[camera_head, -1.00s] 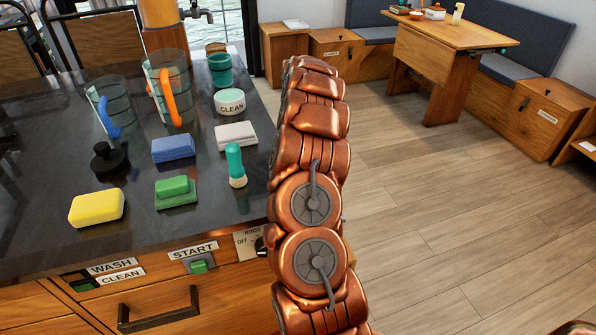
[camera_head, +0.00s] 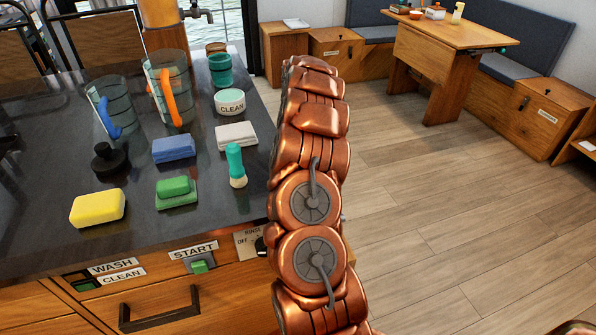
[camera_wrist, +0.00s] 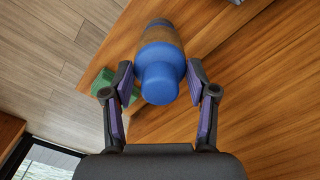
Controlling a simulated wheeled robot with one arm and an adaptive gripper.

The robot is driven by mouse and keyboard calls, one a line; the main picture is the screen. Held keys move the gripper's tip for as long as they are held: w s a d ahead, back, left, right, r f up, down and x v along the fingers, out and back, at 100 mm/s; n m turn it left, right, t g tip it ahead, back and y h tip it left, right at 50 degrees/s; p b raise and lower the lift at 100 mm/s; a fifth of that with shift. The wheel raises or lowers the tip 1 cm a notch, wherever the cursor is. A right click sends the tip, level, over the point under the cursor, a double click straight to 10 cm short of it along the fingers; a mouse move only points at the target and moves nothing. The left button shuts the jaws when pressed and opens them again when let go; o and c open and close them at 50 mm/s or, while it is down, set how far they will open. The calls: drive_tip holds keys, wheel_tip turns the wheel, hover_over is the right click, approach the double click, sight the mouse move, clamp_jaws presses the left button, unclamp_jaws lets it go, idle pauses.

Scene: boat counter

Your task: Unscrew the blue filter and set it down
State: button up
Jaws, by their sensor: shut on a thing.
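The blue filter (camera_wrist: 158,84) shows in the wrist view, with a rounded blue end toward the camera and a brownish band with a darker blue part beyond it. My gripper (camera_wrist: 160,69) has one finger on each side of the filter and is shut on it. Wooden panelling lies behind the filter; whether the filter is still attached there I cannot tell. In the head view my copper-coloured arm stands upright in the middle, and neither the gripper nor the filter shows.
A green object (camera_wrist: 102,82) is left of the filter in the wrist view. The dark counter (camera_head: 45,240) at left holds a yellow sponge (camera_head: 97,208), a blue sponge (camera_head: 173,148), clear jugs (camera_head: 168,88) and a white CLEAN tub (camera_head: 230,102). A wooden table (camera_head: 455,32) stands far right; open floor lies between.

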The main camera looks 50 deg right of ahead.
drive_tip(key=shift+n, duration=0.8)
drive_tip(key=shift+n, duration=0.8)
drive_tip(key=o, duration=1)
drive_tip(key=shift+m, duration=0.8)
